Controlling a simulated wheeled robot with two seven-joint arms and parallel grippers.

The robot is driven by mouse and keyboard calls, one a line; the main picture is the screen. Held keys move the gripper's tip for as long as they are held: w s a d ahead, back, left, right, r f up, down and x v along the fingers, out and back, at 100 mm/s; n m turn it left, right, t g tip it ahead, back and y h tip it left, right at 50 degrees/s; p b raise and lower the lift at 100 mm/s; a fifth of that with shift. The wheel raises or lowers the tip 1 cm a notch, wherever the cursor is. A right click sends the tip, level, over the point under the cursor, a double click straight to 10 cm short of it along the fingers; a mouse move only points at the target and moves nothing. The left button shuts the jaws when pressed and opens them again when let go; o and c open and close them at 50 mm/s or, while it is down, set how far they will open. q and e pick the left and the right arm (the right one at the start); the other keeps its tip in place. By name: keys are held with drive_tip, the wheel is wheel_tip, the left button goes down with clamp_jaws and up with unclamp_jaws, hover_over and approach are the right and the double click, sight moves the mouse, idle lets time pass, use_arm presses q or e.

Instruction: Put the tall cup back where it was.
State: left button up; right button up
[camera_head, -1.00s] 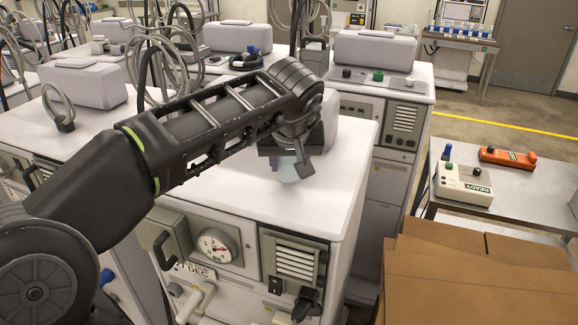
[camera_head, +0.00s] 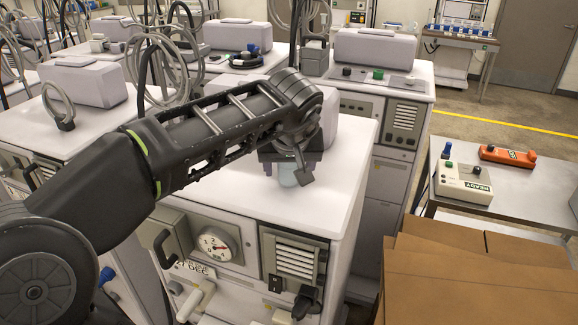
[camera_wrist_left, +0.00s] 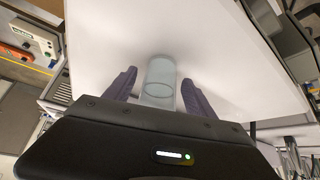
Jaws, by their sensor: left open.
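The tall cup (camera_head: 288,175) is pale and translucent. In the head view it is at the white top of the front machine, mostly hidden behind my left gripper (camera_head: 291,157). In the left wrist view the cup (camera_wrist_left: 160,82) stands between the two dark fingers of my left gripper (camera_wrist_left: 158,90), with one finger on each side. The jaws are open, with a narrow gap visible beside the cup. The cup looks upright on the white surface. My right gripper is in neither view.
The white machine top (camera_head: 225,195) is clear around the cup, with a raised grey-white housing (camera_head: 330,122) behind it. A side table (camera_head: 528,190) at the right holds a READY box (camera_head: 464,184) and an orange device (camera_head: 507,156). Cardboard boxes (camera_head: 470,285) stand at the lower right.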

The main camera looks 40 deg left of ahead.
use_arm(q)
drive_tip(key=shift+s+d+r, duration=0.1)
drive_tip(key=shift+d+r, duration=0.05)
drive_tip(key=shift+r, duration=0.4)
drive_tip(key=v, duration=1.1)
drive_tip(key=shift+s, duration=0.15)
idle(0.4)
